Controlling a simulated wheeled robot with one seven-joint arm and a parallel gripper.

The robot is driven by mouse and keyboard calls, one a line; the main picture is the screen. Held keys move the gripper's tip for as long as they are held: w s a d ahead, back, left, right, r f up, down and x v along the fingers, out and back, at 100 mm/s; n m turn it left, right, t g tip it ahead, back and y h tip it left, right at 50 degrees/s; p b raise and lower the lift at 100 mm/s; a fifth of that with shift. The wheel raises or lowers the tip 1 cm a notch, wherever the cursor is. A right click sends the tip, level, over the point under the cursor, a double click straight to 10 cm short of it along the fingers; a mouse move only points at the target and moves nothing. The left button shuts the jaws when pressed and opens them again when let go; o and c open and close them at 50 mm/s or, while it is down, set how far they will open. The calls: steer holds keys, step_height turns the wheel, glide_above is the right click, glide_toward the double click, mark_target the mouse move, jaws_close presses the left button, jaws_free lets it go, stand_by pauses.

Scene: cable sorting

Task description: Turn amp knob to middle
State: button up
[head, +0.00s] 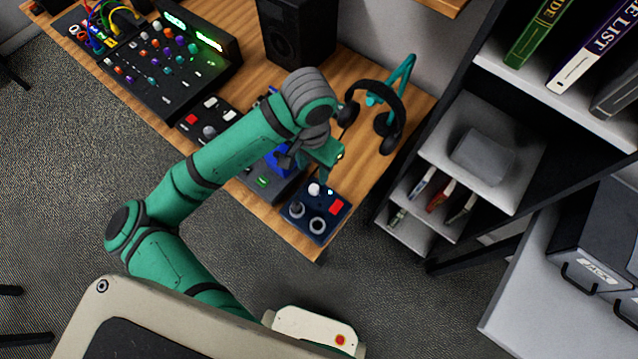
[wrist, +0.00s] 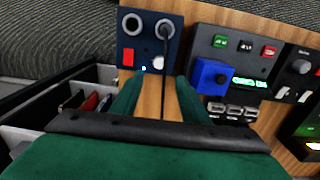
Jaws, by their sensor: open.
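The amp is a small dark blue box (head: 318,224) near the front right corner of the desk; it is also at the top of the wrist view (wrist: 149,42). It has a pale round knob (head: 314,189), a red switch (head: 336,207) and two ringed sockets. The knob (wrist: 159,61) shows beside a small blue light. I cannot read its setting. A dark plug sits at one socket.
A mixer (head: 165,65) and a speaker (head: 297,35) are farther back. Shelves (head: 480,160) stand right of the desk.

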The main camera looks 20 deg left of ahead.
mark_target(314, 188)
step_height(314, 188, down, 11)
steer(key=shift+r, duration=0.15)
stand_by(0.4)
steer(key=shift+c, duration=0.6)
jaws_close()
